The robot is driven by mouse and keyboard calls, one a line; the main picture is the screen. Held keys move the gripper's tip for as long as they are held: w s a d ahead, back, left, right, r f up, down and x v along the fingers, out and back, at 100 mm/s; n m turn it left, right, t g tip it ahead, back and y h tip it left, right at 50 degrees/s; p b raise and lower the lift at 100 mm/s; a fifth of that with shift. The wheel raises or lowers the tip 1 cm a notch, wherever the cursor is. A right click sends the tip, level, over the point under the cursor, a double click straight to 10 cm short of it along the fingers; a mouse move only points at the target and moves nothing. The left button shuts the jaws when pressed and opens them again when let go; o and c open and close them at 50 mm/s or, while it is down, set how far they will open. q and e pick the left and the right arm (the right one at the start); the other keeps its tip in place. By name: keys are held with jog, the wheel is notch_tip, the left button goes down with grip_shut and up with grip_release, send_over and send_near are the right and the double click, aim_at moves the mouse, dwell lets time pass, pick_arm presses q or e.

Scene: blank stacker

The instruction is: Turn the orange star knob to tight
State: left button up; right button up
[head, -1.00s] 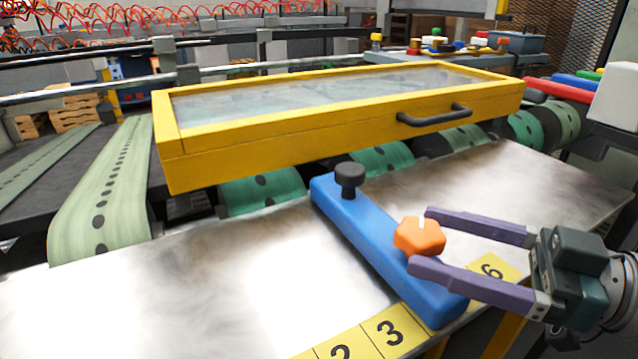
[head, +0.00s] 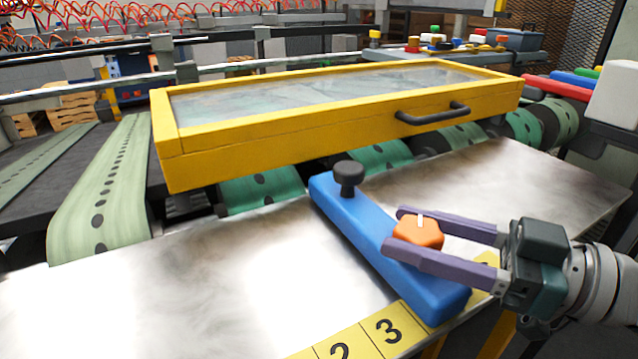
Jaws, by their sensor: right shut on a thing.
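The orange star knob (head: 419,234) sits on top of the blue bar (head: 352,219), towards its near end. A white mark shows on the knob's top. My right gripper (head: 397,229) comes in from the right, its two purple fingers on either side of the knob. It is shut on the knob, and the near finger hides part of the knob's lower side. My left gripper is not in view.
The blue bar lies on a shiny metal table (head: 230,285) and carries a black knob (head: 349,175) at its far end. A yellow numbered strip (head: 385,330) runs along the near edge. A yellow framed cover (head: 300,139) with a black handle (head: 433,115) stands behind.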

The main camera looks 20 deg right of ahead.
jog(key=c, duration=0.5)
jog(key=shift+o, duration=0.2)
jog(key=shift+r+m+t+h+p, duration=0.15)
jog(key=shift+m+t+h+p, duration=0.4)
jog(key=shift+p, duration=0.25)
jog(key=m+t+h+p, duration=0.1)
jog(key=m+h+p, duration=0.1)
jog(key=h, duration=0.1)
jog(key=shift+a+r+t, duration=0.1)
jog(key=shift+t, duration=0.15)
jog(key=m+t+h+p, duration=0.1)
jog(key=m+h, duration=0.1)
jog(key=h, duration=0.1)
jog(key=shift+m+h+p, duration=0.25)
jog(key=shift+h+p, duration=0.05)
jog(key=shift+h, duration=0.05)
jog(key=shift+f+m+t+h, duration=0.15)
jog(key=shift+m+h, duration=0.65)
jog(key=shift+h, duration=0.4)
jog(key=shift+f+m+t+h, duration=0.15)
jog(key=shift+m+h, duration=0.65)
jog(key=shift+h, duration=0.8)
jog(key=o, duration=1.4)
